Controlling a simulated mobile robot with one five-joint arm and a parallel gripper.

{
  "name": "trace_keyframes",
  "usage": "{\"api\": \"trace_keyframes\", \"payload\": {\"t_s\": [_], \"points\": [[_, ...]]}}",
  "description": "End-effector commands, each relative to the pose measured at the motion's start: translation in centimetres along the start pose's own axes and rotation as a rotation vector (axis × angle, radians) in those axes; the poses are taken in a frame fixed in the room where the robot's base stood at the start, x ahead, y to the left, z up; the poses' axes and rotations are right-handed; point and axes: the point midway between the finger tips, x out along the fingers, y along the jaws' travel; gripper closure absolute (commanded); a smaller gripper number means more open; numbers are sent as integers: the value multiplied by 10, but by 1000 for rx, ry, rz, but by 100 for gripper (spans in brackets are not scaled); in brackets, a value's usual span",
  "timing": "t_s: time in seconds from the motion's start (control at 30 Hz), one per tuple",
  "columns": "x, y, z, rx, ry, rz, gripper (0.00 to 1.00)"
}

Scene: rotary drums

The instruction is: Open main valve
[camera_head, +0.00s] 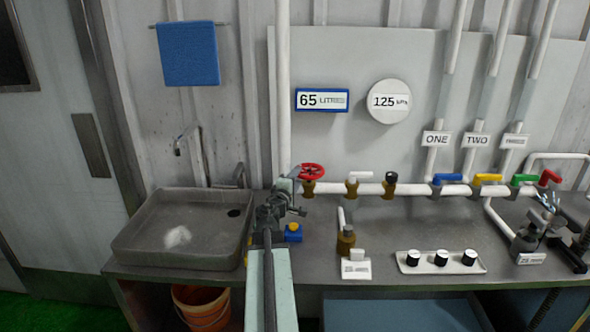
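A red handwheel valve (312,171) sits on a brass body at the left end of the white horizontal pipe; no label marks it as the main valve. My arm reaches up from the bottom centre. My gripper (293,187) is just left of the red wheel and overlaps its left edge in the picture. I cannot tell whether it touches the wheel, and its fingers are too small to read as open or shut.
Blue (447,179), yellow (488,179), green (524,180) and red lever handles (550,177) sit along the pipe to the right. A grey sink (130,245) is at left. A blue and yellow block (293,232) stands near my arm. A knob panel (440,262) lies on the counter.

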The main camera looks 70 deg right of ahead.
Motion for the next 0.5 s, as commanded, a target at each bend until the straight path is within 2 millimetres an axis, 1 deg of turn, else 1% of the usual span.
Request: {"api": "trace_keyframes", "payload": {"t_s": [0.07,0.17,0.27,0.4,0.5], "points": [[3,0,-4,0,4,0,62],[14,0,-6,0,6,0,62],[30,0,-9,0,9,0,62],[58,0,-10,0,10,0,62],[71,0,-10,0,11,0,62]]}}
